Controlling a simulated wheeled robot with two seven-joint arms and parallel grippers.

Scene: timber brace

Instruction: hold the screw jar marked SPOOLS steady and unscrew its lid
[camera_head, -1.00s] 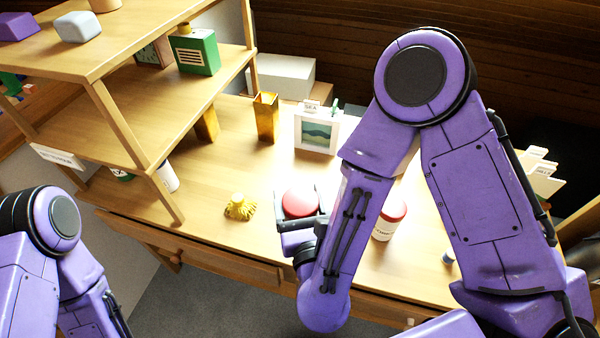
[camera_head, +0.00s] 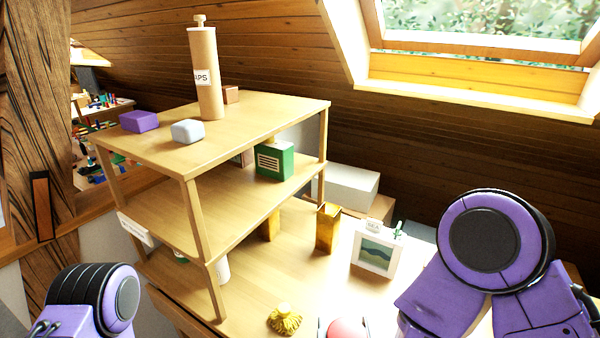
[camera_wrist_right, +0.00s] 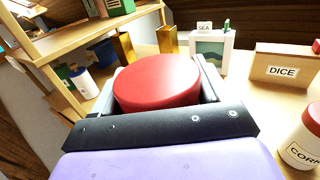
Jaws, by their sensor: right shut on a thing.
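A round red lid (camera_wrist_right: 157,80) sits between the two jaws of my right gripper (camera_wrist_right: 160,92) in the right wrist view. The jaws are shut on it from both sides. In the head view only the top of the red lid (camera_head: 345,329) shows at the bottom edge, with the jaws around it. The body below the lid and any label on it are hidden, so I cannot read whether it is marked SPOOLS. My left gripper is out of view; only part of the left arm shows at lower left.
A yellow ribbed object (camera_head: 284,319) stands just left of the gripped lid. A wooden shelf (camera_head: 240,205) rises at left. A framed picture (camera_head: 374,252) and a gold vase (camera_head: 327,228) stand behind. A jar marked CORK (camera_wrist_right: 301,142) and a DICE box (camera_wrist_right: 282,68) are at right.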

